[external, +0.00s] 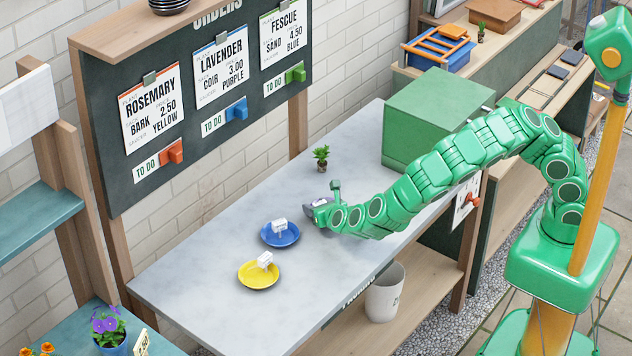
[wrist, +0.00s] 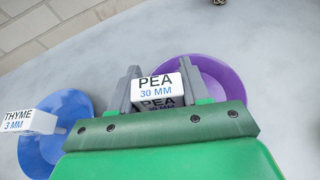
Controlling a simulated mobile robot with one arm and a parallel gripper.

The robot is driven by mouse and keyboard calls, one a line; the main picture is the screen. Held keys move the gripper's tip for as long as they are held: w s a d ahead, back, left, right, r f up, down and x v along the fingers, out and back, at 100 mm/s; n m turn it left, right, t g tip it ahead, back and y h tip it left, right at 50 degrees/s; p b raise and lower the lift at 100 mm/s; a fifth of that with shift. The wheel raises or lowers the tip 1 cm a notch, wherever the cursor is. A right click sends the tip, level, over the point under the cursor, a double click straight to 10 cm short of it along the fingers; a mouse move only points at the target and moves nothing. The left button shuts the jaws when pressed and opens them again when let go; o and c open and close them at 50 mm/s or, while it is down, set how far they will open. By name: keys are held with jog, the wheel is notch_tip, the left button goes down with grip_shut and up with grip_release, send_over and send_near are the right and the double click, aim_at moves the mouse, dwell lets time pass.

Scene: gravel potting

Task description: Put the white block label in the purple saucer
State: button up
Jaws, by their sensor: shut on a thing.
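My gripper (wrist: 158,76) is shut on a white block label (wrist: 157,86) reading "PEA 30 MM", with a grey finger on each side of it. In the wrist view the purple saucer (wrist: 224,80) lies behind and right of the label, partly covered by my fingers and gripper body. The label overlaps the saucer in this view; I cannot tell whether it touches it. In the external view my gripper (external: 316,208) is low over the grey table, right of the blue saucer, and hides most of the purple saucer and the label.
The blue saucer (external: 291,239) holds a white block (external: 279,226), which reads "THYME 3 MM" in the wrist view (wrist: 30,121). A yellow saucer (external: 252,283) holds another white block (external: 265,260). A small plant (external: 321,157) and a green box (external: 425,105) stand farther back. The table's near-left part is clear.

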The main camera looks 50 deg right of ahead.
jog(key=shift+f, duration=0.1)
jog(key=o, duration=1)
jog(key=shift+v, duration=6.05)
